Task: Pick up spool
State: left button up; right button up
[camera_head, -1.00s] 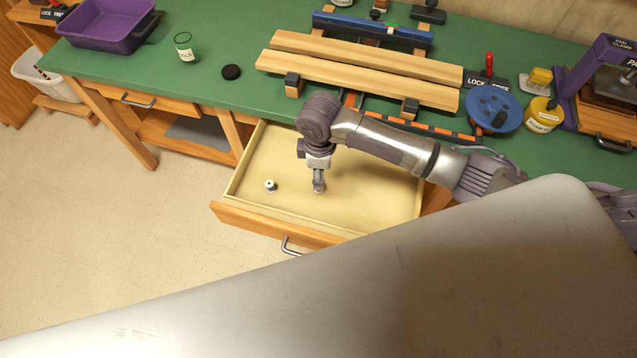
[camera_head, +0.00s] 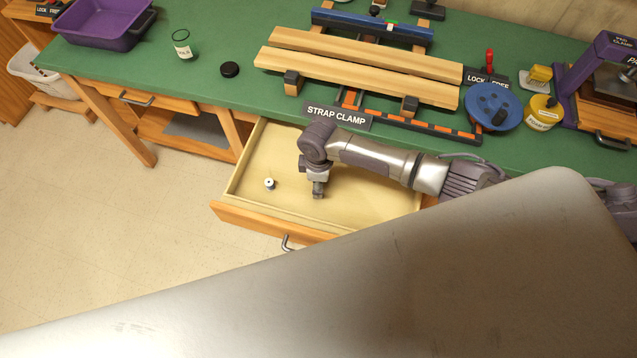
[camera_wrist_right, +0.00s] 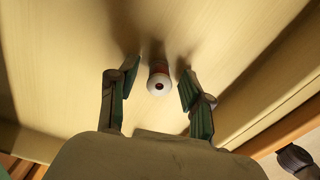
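A small white-topped spool (camera_head: 269,184) stands upright on the floor of the open drawer (camera_head: 240,218), left of my right gripper (camera_head: 318,195) in the head view. That gripper points down inside the drawer. In the right wrist view its two fingers (camera_wrist_right: 158,84) are apart. A spool with a pale end, a dark hole and a reddish body (camera_wrist_right: 157,79) shows between them, with a gap on each side. I cannot tell whether it is the same spool. My left gripper is not in view.
The drawer's walls and wooden front surround the gripper. Above it, the green bench (camera_head: 200,95) holds wooden boards (camera_head: 350,75), a strap clamp sign (camera_head: 336,115), a blue reel (camera_head: 493,106) and a purple bin (camera_head: 100,22). The drawer's right side looks clear.

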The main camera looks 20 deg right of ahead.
jog(key=c, duration=0.6)
jog(key=shift+r, duration=0.1)
